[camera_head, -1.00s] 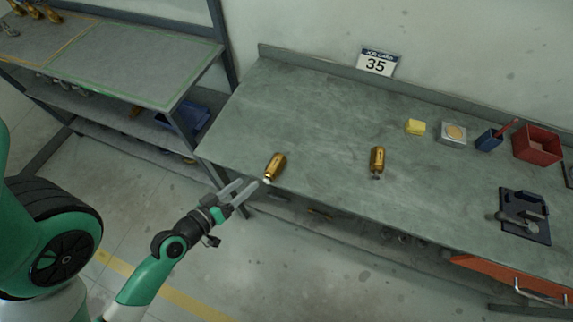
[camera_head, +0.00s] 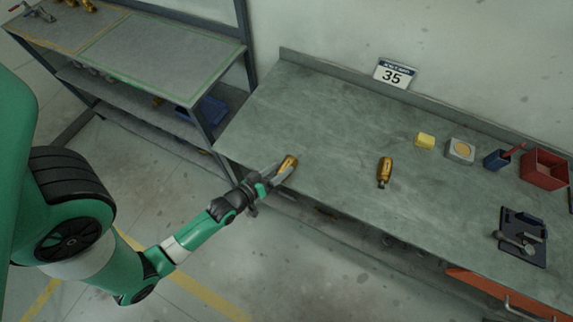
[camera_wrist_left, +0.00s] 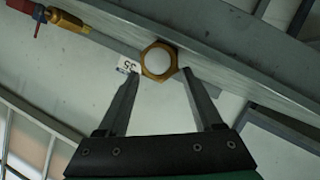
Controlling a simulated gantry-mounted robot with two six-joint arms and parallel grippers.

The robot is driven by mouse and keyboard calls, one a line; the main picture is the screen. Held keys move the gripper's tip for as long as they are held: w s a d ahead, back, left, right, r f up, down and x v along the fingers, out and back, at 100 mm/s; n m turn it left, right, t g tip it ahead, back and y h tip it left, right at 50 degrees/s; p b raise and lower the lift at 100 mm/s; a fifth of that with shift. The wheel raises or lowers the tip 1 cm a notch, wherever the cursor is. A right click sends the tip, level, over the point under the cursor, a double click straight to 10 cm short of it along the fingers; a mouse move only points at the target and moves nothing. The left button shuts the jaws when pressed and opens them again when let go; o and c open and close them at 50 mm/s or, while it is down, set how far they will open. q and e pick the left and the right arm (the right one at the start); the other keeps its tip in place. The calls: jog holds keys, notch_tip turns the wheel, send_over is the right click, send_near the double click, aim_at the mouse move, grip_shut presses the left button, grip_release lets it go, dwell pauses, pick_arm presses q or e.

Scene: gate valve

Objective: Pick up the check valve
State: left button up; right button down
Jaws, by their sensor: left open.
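Two brass valves lie on the grey workbench; I cannot tell by look which one is the check valve. The nearer-left brass valve (camera_head: 289,161) is near the bench's front edge. My left gripper (camera_head: 278,174) is open, with its fingers reaching to this valve from the front left. In the left wrist view, its hexagonal end with a pale round face (camera_wrist_left: 158,61) shows between the tips of the open left gripper (camera_wrist_left: 158,74). I cannot tell whether the fingers touch it. The other brass valve (camera_head: 385,171) lies to the right, apart from the gripper. My right gripper is not in view.
The workbench (camera_head: 335,130) is clear between the valves. To the right are a yellow block (camera_head: 425,141), a grey box (camera_head: 460,150), a blue holder (camera_head: 496,159), a red bin (camera_head: 544,169) and a dark fixture (camera_head: 523,236). A shelf (camera_head: 160,62) stands at left.

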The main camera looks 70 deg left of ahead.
pick_arm(q)
jog(key=shift+x, duration=0.9)
grip_shut()
